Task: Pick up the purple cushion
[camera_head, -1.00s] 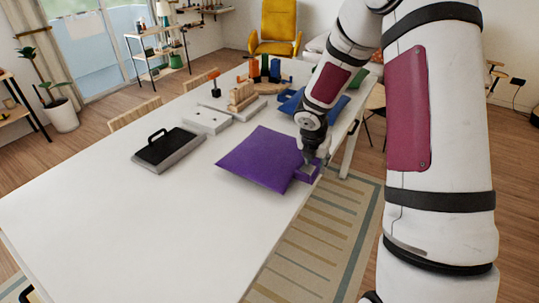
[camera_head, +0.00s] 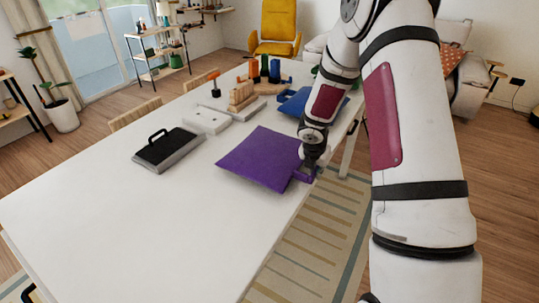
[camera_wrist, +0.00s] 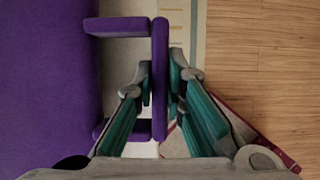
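The purple cushion (camera_head: 258,158) lies flat on the white table (camera_head: 130,228), near its right edge. A purple handle (camera_head: 303,174) sticks out from its right side. In the wrist view the cushion (camera_wrist: 45,80) fills the left side, and the handle's bar (camera_wrist: 160,50) runs lengthwise between my fingers. My gripper (camera_head: 308,168) points down at the handle. In the wrist view my gripper (camera_wrist: 161,88) has one finger on each side of the bar, drawn in close against it. It looks shut on the handle. The cushion appears to rest on the table.
A black-and-grey case with a handle (camera_head: 168,150) lies left of the cushion. A pale block (camera_head: 207,120), a wooden stepped piece (camera_head: 241,95) and a blue cushion (camera_head: 300,101) are farther back. The table's near left part is clear. A striped rug (camera_head: 318,235) lies below the right edge.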

